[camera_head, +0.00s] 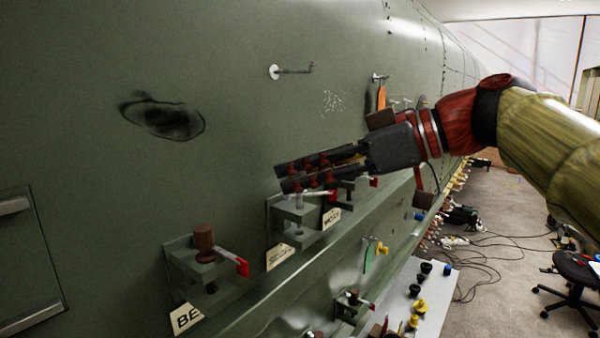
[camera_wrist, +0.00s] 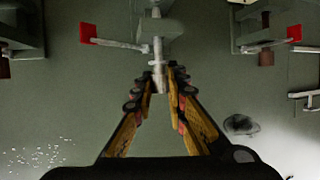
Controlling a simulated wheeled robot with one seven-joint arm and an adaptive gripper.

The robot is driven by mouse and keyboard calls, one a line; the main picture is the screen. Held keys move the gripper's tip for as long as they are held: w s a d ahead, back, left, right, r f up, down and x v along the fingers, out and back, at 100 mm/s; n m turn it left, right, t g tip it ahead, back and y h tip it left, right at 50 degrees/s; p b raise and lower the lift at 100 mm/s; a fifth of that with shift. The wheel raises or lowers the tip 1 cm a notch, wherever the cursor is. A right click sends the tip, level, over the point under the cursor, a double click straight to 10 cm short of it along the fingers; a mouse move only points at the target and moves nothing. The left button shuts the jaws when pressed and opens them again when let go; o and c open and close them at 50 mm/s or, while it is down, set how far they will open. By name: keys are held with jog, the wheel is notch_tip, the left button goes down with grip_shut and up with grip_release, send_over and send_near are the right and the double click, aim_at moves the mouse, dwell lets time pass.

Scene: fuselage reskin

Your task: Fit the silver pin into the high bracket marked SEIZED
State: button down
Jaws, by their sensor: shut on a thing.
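The silver pin (camera_wrist: 158,68) is upright between the fingertips of my gripper (camera_wrist: 158,82), which is shut on it. In the head view my gripper (camera_head: 284,178) is just above the high bracket (camera_head: 290,212) whose label (camera_head: 280,256) is partly legible and appears to read SEIZED. The lower part of the pin (camera_head: 298,200) shows below the fingers, at the bracket's upper plate. I cannot tell whether its tip is inside the hole. The bracket's red-tipped lever (camera_head: 333,194) sticks out to the right; the wrist view also shows a red tab (camera_wrist: 88,33).
A tray (camera_head: 440,284) with knobs is lower right. The hull (camera_head: 80,60) is close behind the brackets.

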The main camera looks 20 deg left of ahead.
jog(key=shift+f+b, duration=1.35)
jog(key=shift+f, duration=0.05)
jog(key=shift+r, duration=0.1)
jog(key=shift+r+p, duration=2.15)
jog(key=shift+r, duration=1.05)
jog(key=shift+s+b, duration=0.1)
jog(key=shift+b, duration=0.25)
jog(key=shift+f+b, duration=2.45)
jog(key=shift+f, duration=0.1)
dwell(0.4)
